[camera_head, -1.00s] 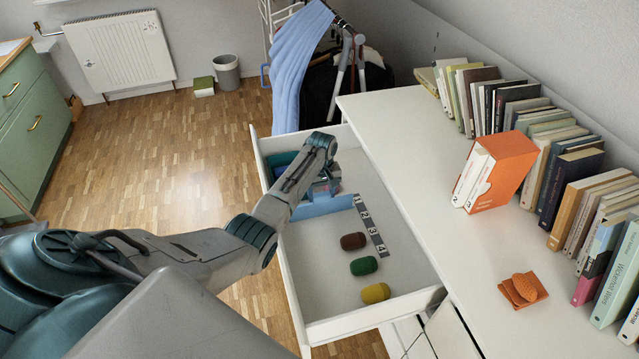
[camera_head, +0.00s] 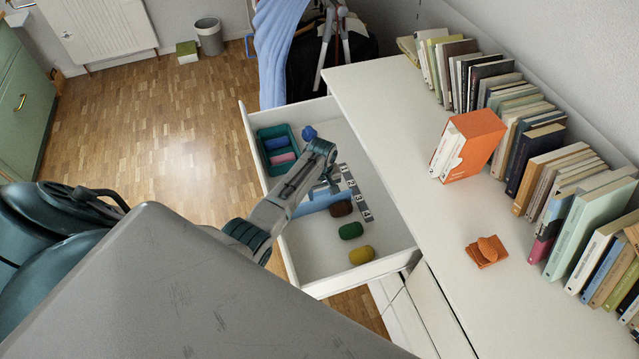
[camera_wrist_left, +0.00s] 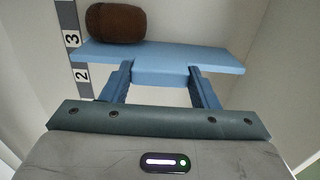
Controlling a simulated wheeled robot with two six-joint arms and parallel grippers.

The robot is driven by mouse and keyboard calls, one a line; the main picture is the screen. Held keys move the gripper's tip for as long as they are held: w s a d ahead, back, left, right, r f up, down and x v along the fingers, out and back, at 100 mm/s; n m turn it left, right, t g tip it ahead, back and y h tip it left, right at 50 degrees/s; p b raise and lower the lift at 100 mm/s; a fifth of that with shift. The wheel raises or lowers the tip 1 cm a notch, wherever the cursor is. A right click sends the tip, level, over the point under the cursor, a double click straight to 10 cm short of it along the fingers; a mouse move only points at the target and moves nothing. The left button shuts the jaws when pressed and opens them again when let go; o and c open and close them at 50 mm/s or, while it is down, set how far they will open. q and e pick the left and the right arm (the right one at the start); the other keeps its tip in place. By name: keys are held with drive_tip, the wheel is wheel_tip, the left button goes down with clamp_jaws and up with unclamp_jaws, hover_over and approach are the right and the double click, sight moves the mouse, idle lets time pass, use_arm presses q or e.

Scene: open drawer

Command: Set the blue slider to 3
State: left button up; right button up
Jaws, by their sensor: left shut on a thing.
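The blue slider (camera_head: 312,206) is a light blue divider standing across the open drawer (camera_head: 308,285). In the left wrist view the slider (camera_wrist_left: 220,59) has its left end at the border between labels 2 and 3 of the number strip (camera_wrist_left: 80,75). The strip also shows in the head view (camera_head: 359,200). My left gripper (camera_wrist_left: 161,80) is shut on the slider's tab, one finger at each side. In the head view the left gripper (camera_head: 326,186) is low inside the drawer. The right gripper is not in view.
A brown object (camera_wrist_left: 115,24) lies right beside the slider's far side. Green (camera_head: 350,230) and yellow (camera_head: 361,255) ones lie beyond it in the drawer. A teal tray (camera_head: 264,158) and a blue object (camera_head: 309,133) are behind the arm. The white cabinet top (camera_head: 400,150) borders the drawer.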

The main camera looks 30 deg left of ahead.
use_arm(q)
drive_tip(key=o, duration=1.4)
wheel_tip(320, 180, up, 11)
drive_tip(key=shift+b, duration=0.4)
drive_tip(key=shift+f, duration=0.15)
